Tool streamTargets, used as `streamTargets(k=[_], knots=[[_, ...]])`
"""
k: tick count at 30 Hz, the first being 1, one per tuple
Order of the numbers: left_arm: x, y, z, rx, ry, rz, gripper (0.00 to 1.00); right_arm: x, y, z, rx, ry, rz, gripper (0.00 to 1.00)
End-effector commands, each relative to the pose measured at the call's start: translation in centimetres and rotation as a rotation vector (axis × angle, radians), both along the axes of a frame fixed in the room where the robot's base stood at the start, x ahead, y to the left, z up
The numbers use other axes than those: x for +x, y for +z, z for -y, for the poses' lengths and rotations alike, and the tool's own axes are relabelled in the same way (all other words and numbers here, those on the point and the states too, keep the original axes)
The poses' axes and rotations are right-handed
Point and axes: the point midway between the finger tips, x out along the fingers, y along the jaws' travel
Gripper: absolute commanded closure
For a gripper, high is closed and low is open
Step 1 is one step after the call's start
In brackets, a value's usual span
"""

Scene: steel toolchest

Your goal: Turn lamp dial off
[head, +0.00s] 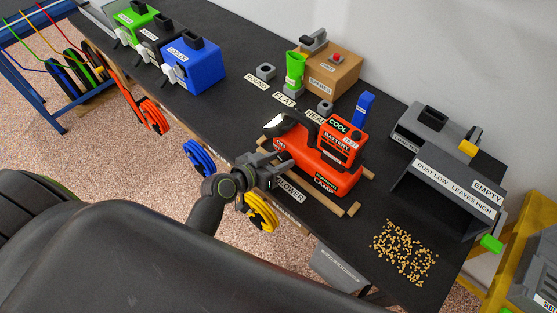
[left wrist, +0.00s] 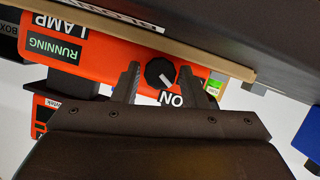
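My left gripper (head: 282,160) is at the lamp's near left end. In the left wrist view its fingers (left wrist: 158,82) are apart, one on each side of the dial; contact is unclear. My right gripper is not in view.
Wooden strips (head: 312,190) edge the lamp's place. A grey station (head: 440,190) stands right, with scattered pellets (head: 403,252) in front. Green, black and blue boxes (head: 193,65) stand at back left. A brown box (head: 332,70) stands behind the lamp.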

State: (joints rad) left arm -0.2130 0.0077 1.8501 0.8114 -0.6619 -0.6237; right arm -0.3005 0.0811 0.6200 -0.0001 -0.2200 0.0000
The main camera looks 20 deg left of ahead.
Motion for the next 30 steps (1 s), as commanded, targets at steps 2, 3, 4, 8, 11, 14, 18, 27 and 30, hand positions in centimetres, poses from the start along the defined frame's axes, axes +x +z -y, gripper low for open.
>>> streamTargets(k=[2,3,4,8,11,14,18,27,30], knots=[[0.0,0.0,0.0,0.000,0.000,0.000,0.61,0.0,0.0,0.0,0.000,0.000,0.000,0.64],[0.0,0.0,0.0,0.000,0.000,-0.001,0.61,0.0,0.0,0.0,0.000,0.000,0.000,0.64],[0.0,0.0,0.0,0.000,0.000,-0.001,0.61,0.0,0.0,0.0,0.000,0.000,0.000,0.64],[0.0,-0.1,0.0,0.001,-0.001,-0.001,0.61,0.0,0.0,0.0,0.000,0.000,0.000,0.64],[-0.1,-0.1,0.0,0.002,-0.001,-0.001,0.61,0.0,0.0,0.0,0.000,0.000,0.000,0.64],[-0.4,0.0,-0.2,0.002,0.000,-0.002,0.61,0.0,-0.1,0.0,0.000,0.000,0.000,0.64],[-1.6,0.5,-0.8,0.004,0.000,-0.001,0.61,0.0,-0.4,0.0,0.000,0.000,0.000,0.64],[-6.8,2.6,-3.3,0.006,-0.001,-0.002,0.61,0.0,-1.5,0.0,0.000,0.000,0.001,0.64],[-8.8,3.5,-4.2,0.008,-0.002,-0.002,0.61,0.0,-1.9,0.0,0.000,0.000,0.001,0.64]])
